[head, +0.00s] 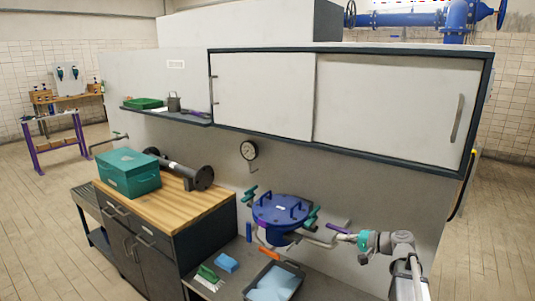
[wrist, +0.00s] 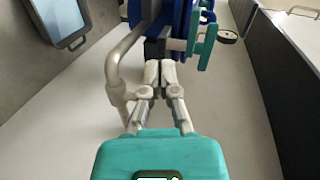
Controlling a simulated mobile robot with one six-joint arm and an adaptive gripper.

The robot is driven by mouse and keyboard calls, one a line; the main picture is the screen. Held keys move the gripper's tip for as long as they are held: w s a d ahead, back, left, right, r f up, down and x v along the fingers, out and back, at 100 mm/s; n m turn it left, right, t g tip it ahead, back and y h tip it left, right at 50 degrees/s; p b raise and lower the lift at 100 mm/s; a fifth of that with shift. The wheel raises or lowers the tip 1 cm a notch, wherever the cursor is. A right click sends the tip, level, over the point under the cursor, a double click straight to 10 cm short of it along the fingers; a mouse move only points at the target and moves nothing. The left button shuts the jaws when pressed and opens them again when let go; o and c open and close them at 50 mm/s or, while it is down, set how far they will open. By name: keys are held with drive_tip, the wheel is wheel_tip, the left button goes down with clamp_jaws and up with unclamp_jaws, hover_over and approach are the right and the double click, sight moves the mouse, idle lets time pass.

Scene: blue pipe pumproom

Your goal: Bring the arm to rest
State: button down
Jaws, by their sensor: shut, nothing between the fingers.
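My gripper (head: 342,237) is at the lower right in the head view, stretched left from my grey arm towards the blue lidded vessel (head: 278,211). In the wrist view my gripper (wrist: 158,70) has its two pale fingers together with nothing between them. The fingertips are close to a dark block and a curved grey pipe (wrist: 115,75) beside the vessel. I cannot tell whether they touch. A teal valve handle (wrist: 206,45) is just right of the fingertips.
A grey tray (head: 292,266) with light blue contents, a blue block (head: 226,262) and a green item (head: 207,274) are on the lower bench. A teal toolbox (head: 128,173) and a dark flanged pipe (head: 190,174) are on the wooden top. White sliding cabinets (head: 390,105) hang above the bench.

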drive_tip(key=s+a+f+n+g+h+p, duration=0.2)
drive_tip(key=s+a+f+n+g+h, duration=0.15)
drive_tip(key=s+a+f+g, duration=0.35)
drive_tip(key=s+a+f+n+h+p, duration=0.1)
drive_tip(key=s+h, duration=0.3)
drive_tip(key=s, duration=0.2)
drive_tip(key=s+f+n+g+h+p, duration=0.1)
drive_tip(key=s+h, duration=0.3)
drive_tip(key=s, duration=0.3)
drive_tip(key=shift+s+a+n+h, duration=0.3)
drive_tip(key=shift+a+n+h, duration=0.05)
drive_tip(key=shift+f, duration=0.1)
